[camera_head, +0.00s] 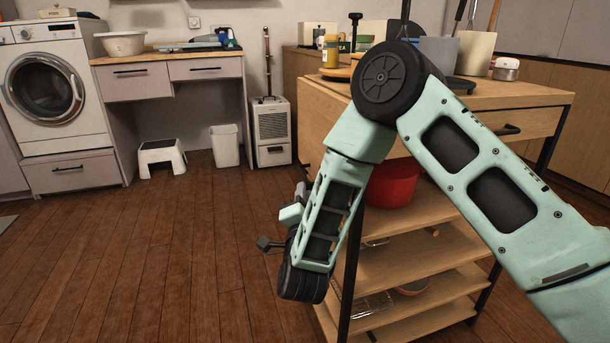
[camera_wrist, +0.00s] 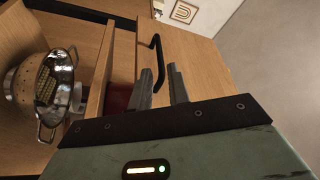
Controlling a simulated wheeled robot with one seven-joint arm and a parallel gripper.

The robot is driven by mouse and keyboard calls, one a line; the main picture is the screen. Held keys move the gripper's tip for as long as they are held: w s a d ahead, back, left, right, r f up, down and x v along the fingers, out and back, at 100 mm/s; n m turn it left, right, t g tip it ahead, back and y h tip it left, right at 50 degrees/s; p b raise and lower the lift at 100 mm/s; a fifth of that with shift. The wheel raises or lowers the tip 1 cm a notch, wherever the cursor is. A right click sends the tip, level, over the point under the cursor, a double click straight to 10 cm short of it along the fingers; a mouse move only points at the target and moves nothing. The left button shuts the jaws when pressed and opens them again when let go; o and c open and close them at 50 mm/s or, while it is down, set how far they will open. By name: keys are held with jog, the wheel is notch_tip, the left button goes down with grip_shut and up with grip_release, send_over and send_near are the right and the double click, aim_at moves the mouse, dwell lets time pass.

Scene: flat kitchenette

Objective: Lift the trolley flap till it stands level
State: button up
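The wooden trolley (camera_head: 520,93) stands at the right in the head view, partly behind my arm. A wooden panel (camera_head: 326,116) hangs at its left side and looks like the flap. In the wrist view, a wooden panel (camera_wrist: 190,52), apparently the same flap, carries a black bar handle (camera_wrist: 155,60). My gripper (camera_wrist: 163,88) is open, its two dark fingers apart and pointing at the panel. The handle's near end shows close to the left finger; I cannot tell whether they touch.
A red pot (camera_head: 391,184) sits on a trolley shelf. Jars and utensil pots crowd the trolley top. A white step stool (camera_head: 162,155) and bin (camera_head: 225,145) stand behind. The wooden floor at left is clear.

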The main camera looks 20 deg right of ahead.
aim_at(305, 177)
jog(key=b+x, duration=0.1)
jog(key=x, duration=0.6)
jog(key=shift+s, duration=0.1)
grip_shut()
